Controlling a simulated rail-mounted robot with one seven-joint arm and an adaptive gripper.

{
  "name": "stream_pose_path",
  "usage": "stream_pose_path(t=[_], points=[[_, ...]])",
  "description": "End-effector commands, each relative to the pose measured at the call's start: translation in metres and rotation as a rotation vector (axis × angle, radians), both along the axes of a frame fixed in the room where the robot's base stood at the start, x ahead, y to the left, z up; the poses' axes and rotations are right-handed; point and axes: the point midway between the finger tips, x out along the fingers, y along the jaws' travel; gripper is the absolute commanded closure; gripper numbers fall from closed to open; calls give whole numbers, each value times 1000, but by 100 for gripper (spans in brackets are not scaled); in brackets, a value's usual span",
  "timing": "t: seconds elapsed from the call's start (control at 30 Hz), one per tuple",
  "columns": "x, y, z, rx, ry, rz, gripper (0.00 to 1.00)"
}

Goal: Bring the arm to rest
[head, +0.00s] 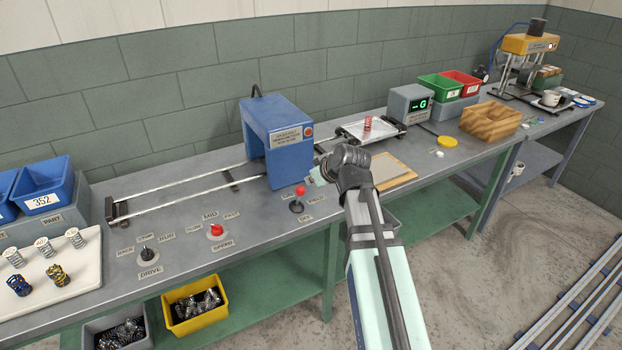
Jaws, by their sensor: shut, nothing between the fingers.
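My arm (372,265) rises from the bottom of the head view and reaches over the front edge of the bench. My gripper (317,176) is at its end, pointing left, just right of the blue tunnel-shaped machine (274,143). It is shut and empty, small and partly hidden by the wrist. A lever with a red knob (299,191) stands on the bench a little below and left of the gripper. I cannot tell the gripper's exact height above the bench.
Two rails (185,190) run left from the blue machine. A red spring (367,123) stands on a pale plate by the grey display box (410,103). A tan board (388,170) lies behind my wrist. A white tray (60,265) holds several springs. The floor at right is clear beside floor rails (575,300).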

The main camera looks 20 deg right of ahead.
Motion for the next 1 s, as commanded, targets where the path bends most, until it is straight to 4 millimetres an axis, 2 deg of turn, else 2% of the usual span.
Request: stream_pose_path(t=[0.27,0.37,0.47,0.67,0.87,1.0], points=[[0,0,-1,32,14,-33,100],[-7,-4,-6,67,54,-99,100],[-21,-8,-41,96,142,-177,100],[-49,-5,-124,117,313,-269,100],[-92,4,-214,113,496,-343,100],[-128,12,-271,97,617,-384,100]])
